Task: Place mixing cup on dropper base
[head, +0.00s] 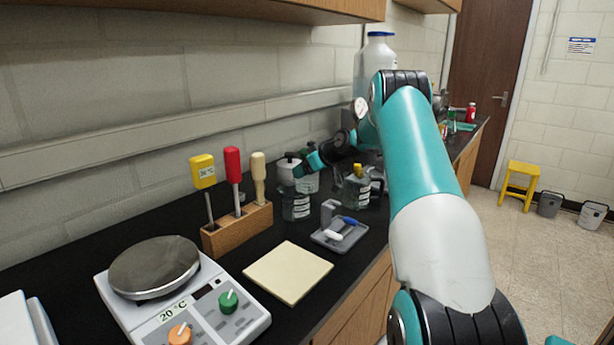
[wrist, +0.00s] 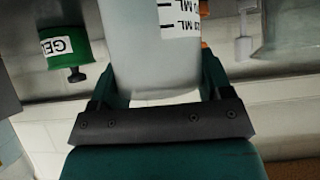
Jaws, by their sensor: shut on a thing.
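My gripper (head: 310,163) reaches left over the back of the bench in the head view. It is shut on the mixing cup, a pale translucent cup with a white ML label; the wrist view shows the cup (wrist: 153,50) between the two fingers of my gripper (wrist: 155,75). In the head view the cup (head: 288,169) is small and partly hidden by the gripper. A dark glass jar with a white label (head: 296,205) stands just below it. I cannot tell whether cup and jar touch, nor which piece is the dropper base.
A yellow-capped bottle (head: 357,187) stands to the right, near a grey tray (head: 340,236) with small items. A wooden tool rack (head: 238,229), beige pad (head: 288,272) and hot plate (head: 180,290) are nearer. A large white bottle (head: 376,60) is behind my arm.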

